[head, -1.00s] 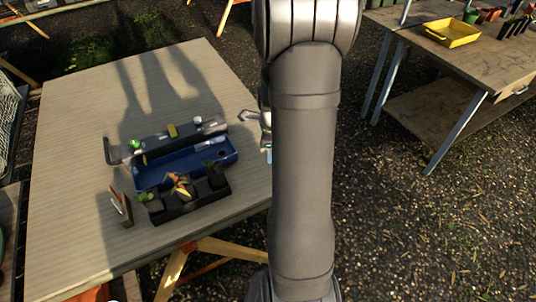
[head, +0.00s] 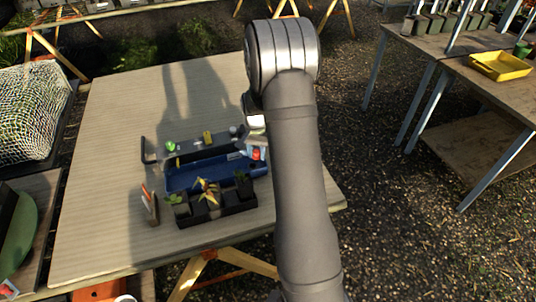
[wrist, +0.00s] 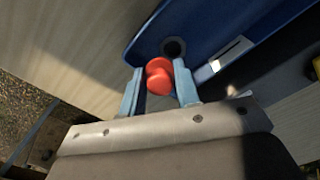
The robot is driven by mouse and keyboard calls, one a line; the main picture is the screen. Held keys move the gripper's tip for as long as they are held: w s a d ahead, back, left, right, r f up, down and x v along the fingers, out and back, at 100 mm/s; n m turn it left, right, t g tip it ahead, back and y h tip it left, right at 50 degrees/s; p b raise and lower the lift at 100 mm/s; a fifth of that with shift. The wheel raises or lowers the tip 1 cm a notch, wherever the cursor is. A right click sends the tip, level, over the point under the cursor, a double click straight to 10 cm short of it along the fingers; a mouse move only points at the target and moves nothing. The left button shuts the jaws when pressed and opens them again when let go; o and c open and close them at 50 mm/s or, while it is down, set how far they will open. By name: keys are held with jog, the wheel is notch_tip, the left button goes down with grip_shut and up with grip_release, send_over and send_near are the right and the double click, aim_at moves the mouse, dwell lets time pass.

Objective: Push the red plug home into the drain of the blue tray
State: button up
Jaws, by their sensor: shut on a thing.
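My gripper (wrist: 159,88) is shut on the red plug (wrist: 159,74), which sits between its two pale blue fingers in the wrist view. The blue tray (wrist: 215,25) lies beyond the fingers, and its dark round drain hole (wrist: 173,47) shows just past the plug. The plug is apart from the hole in the picture; its height over the tray is hard to tell. In the head view the red plug (head: 256,154) is at the right end of the blue tray (head: 185,180), below my wrist.
A black carrier with several potted plants (head: 235,204) stands along the tray's near side. A dark grey caddy (head: 190,148) with small items is behind the tray. A small upright holder (head: 150,204) is at the left. The table (head: 105,130) is clear at far left.

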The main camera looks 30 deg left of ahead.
aim_at(253, 161)
jog(key=shift+a+f+n, duration=0.3)
jog(key=shift+a+n, duration=0.65)
jog(key=shift+n, duration=0.05)
jog(key=shift+f, duration=0.15)
jog(key=shift+f, duration=2.15)
jog(key=o, duration=1.1)
jog(key=shift+d+f, duration=0.1)
jog(key=shift+c, duration=0.2)
jog(key=shift+s, duration=0.1)
notch_tip(253, 161, up, 18)
jog(key=shift+f, duration=0.15)
